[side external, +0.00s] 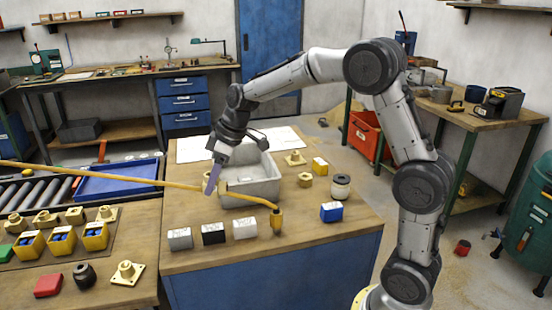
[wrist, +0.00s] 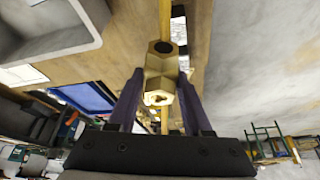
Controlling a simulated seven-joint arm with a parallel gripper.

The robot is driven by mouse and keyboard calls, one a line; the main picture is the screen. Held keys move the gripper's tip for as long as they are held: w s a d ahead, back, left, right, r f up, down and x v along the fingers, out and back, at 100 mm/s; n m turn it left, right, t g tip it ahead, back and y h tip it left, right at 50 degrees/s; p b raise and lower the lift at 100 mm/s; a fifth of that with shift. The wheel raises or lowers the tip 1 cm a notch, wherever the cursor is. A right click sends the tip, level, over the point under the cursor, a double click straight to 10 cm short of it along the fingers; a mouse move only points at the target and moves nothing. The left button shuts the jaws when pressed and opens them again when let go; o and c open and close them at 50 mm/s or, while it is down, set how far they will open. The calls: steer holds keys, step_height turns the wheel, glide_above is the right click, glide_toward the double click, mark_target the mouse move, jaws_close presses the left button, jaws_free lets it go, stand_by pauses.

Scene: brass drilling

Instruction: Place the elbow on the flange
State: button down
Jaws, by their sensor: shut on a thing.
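My gripper (wrist: 160,100) is shut on a brass hex-sided fitting, which I take to be the elbow (wrist: 160,72). The wrist view shows it between the two purple fingers, with a round hole on its upper face. In the side view my gripper (side external: 212,180) points down beside the near-left wall of a grey bin, above the table. The elbow is hard to make out there. A brass flange (side external: 295,158) with a square base lies on the table right of the bin, apart from my gripper. Another square flange (side external: 128,271) lies on the left bench.
A yellow hose or pipe (side external: 90,173) crosses from the left past my gripper, with a brass end (side external: 277,220) at the table front. The grey bin (side external: 262,190) stands close to my gripper. Several small blocks (side external: 212,233) line the front.

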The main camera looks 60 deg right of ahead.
steer(key=shift+w+d+r+m, duration=0.1)
steer(key=shift+d+r+m, duration=0.05)
steer(key=shift+r+m, duration=0.2)
steer(key=s+d+r+m+h, duration=0.1)
steer(key=s+d+m+h, duration=0.3)
steer(key=d, duration=0.8)
steer(key=s+d+r+m+y, duration=0.15)
steer(key=d+m, duration=0.35)
steer(key=d, duration=0.7)
steer(key=s+d+r+m+h, duration=0.1)
steer(key=s+d+m+h, duration=0.3)
steer(key=d, duration=0.8)
steer(key=y, duration=0.1)
glide_above(295, 152)
steer(key=s+a, duration=0.1)
steer(key=shift+m+g, duration=0.35)
steer(key=shift+g, duration=0.05)
step_height(295, 152, down, 8)
steer(key=shift+f, duration=0.1)
steer(key=shift+w+d+f, duration=0.45)
steer(key=shift+d+f, duration=0.05)
steer(key=shift+f, duration=1.7)
